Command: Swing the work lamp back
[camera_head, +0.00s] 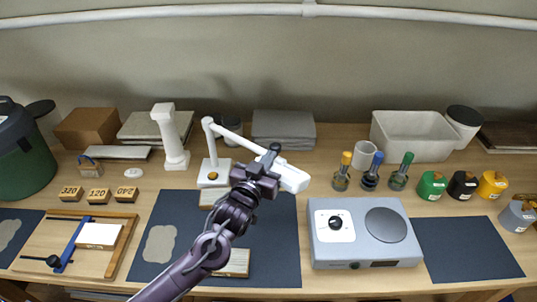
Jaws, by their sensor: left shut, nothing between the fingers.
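The white work lamp (228,133) stands behind the dark blue mat (275,240), with its base and upright post at left. Its arm reaches right and toward me, and its white head (292,179) hangs over the mat's back right part. My left gripper (273,150) is shut and empty. It overlaps the lamp's arm and the near side of the head in the picture; whether it touches the lamp I cannot tell. My left forearm hides part of the mat. My right gripper is out of view.
A grey device with a dial and round plate (365,232) stands right of the mat. Several coloured-top bottles (369,175) stand behind it. A white column (170,137) stands left of the lamp, and grey slabs (283,129) lie behind it. A wooden frame (122,250) lies at left.

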